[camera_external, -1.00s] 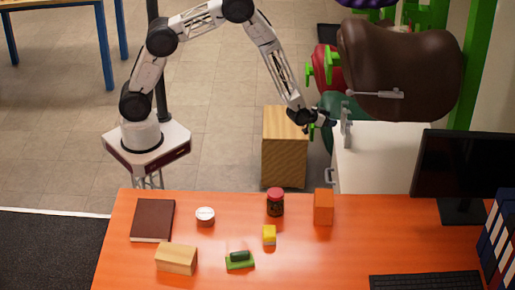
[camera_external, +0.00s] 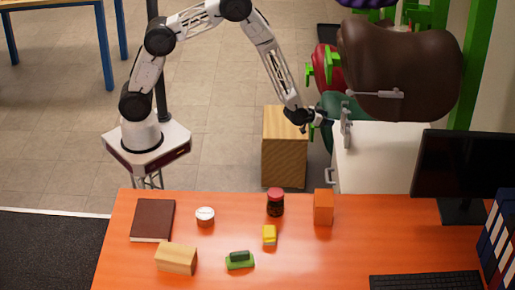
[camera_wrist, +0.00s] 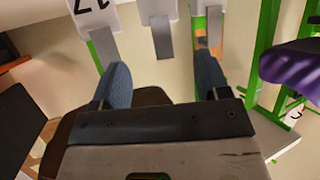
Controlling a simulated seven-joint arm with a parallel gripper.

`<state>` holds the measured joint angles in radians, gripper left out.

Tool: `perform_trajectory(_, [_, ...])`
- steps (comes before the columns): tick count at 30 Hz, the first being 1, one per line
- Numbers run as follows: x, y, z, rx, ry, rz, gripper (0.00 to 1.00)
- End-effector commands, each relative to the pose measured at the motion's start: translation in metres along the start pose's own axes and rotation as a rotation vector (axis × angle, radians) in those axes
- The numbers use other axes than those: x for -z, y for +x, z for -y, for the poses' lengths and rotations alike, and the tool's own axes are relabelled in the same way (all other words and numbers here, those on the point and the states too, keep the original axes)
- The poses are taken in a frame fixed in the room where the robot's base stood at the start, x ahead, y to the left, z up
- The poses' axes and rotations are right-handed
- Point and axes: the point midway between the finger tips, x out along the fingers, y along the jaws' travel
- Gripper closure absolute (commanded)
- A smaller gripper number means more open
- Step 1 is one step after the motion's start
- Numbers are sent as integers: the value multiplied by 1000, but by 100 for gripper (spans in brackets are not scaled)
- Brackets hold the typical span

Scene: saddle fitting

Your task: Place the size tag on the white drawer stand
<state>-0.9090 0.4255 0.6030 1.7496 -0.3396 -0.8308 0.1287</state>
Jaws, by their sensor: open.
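The white drawer stand (camera_external: 385,160) is at the right in the external view, below the brown saddle (camera_external: 405,60). My gripper (camera_external: 322,117) is at its far left corner, beside an upright grey bracket there. In the wrist view my gripper (camera_wrist: 160,62) has its two blue fingers spread, with nothing between them. Which one is the size tag I cannot tell.
The grey bracket (camera_external: 346,125) is close to my gripper. Green posts (camera_external: 470,60) and a purple thing (camera_wrist: 292,62) are nearby. A wooden cabinet (camera_external: 284,150) stands left of the stand. The orange desk (camera_external: 340,260) in front holds several small objects and a monitor (camera_external: 465,165).

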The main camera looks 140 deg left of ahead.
Motion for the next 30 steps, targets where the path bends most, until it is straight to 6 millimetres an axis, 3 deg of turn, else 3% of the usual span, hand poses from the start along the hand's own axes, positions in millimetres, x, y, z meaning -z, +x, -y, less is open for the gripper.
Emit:
perform_trajectory(11, [1,-1,-2,-2,0,1,31])
perform_trajectory(17, [14,-14,-21,-34,7,20,31])
perform_trajectory(23, [43,-54,-70,-114,27,73,31])
perform_trajectory(30, [83,-132,-142,-243,75,168,31])
